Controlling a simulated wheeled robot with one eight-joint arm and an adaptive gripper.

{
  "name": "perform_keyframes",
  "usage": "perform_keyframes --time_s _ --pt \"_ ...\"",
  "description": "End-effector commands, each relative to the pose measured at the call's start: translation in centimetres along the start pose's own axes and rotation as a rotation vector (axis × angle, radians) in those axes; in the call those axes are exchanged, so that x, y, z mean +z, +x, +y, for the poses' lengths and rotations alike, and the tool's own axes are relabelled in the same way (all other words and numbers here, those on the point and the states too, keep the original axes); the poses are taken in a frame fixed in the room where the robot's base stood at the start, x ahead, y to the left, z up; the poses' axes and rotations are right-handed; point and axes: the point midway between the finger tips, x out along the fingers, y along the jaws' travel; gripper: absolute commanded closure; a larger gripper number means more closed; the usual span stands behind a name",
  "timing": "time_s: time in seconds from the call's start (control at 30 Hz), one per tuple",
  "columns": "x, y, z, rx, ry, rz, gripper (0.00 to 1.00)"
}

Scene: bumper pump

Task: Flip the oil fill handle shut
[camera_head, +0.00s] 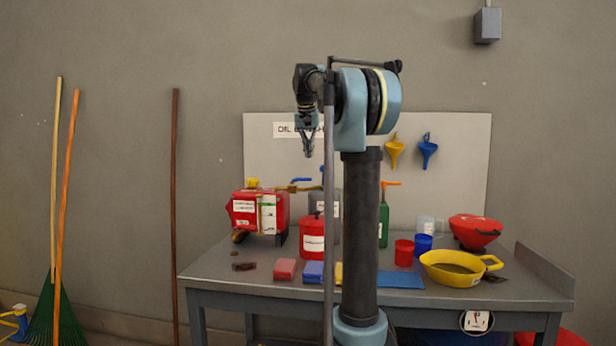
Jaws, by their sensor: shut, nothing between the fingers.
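A red machine (246,212) with white labels stands on the left part of the workbench (225,266). A brass-coloured pipe (284,189) runs from its top to the right, toward a grey container (328,203). A small blue lever (300,180) lies roughly level above this pipe; it looks like the handle, but no readable label confirms it. My gripper (308,155) hangs pointing down above the lever in the picture, apart from it, shut and empty. My arm hides part of the bench and of the sign beginning "OIL".
A red can (312,240) stands in front of the grey container. A green bottle (383,222), red cup (404,253), blue cup (423,244) and yellow pan (461,267) are on the right.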

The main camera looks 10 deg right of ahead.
Motion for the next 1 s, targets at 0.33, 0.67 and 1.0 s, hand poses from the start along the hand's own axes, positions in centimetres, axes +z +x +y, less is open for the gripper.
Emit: perform_keyframes --time_s 0.33,0.67,1.0 --pt "-0.1 1.1 0.2 0.001 0.003 0.0 1.0" --pt "-0.1 6.5 0.3 0.001 0.004 0.0 1.0" --pt "1.5 9.2 0.3 0.001 0.002 0.0 1.0"
